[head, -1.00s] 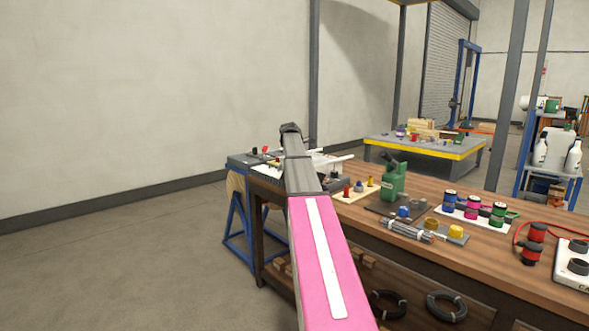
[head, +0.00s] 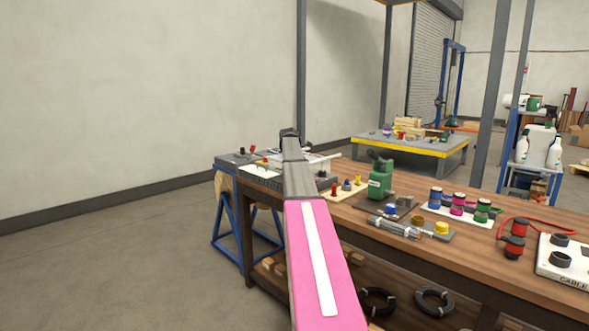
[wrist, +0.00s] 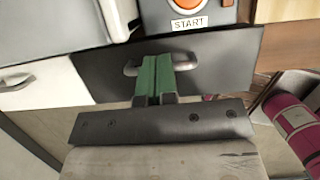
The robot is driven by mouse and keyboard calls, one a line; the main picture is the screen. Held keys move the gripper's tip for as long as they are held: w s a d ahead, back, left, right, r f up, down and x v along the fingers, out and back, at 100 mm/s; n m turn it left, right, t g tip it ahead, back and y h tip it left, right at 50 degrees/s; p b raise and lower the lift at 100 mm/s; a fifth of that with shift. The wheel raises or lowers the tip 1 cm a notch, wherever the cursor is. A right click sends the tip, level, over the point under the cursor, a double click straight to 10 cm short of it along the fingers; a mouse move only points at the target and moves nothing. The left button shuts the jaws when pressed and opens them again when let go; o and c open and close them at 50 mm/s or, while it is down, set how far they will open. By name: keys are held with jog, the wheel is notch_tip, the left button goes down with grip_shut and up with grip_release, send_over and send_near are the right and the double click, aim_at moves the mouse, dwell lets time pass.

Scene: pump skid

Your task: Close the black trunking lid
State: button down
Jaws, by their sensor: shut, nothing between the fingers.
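In the wrist view, a black panel (wrist: 224,66) with a metal handle (wrist: 185,62) looks like the black trunking lid. My gripper (wrist: 155,64) has green fingers, shut together with nothing between them. They lie in front of the middle of the handle and hide part of it; I cannot tell whether they touch it. In the head view, my pink and grey arm reaches toward the far left end of the bench, and the lid cannot be made out there.
Beside the black panel is a white panel (wrist: 38,92) with its own handle. A START button box (wrist: 188,22) sits above. On the wooden bench (head: 480,240) stand a green device (head: 380,182) and coloured connectors (head: 457,204). The floor left of the bench is clear.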

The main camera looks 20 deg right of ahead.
jog(key=shift+w+d+f, duration=0.1)
jog(key=shift+d+f, duration=0.15)
jog(key=shift+f, duration=0.1)
dwell(0.4)
jog(key=shift+r, duration=0.1)
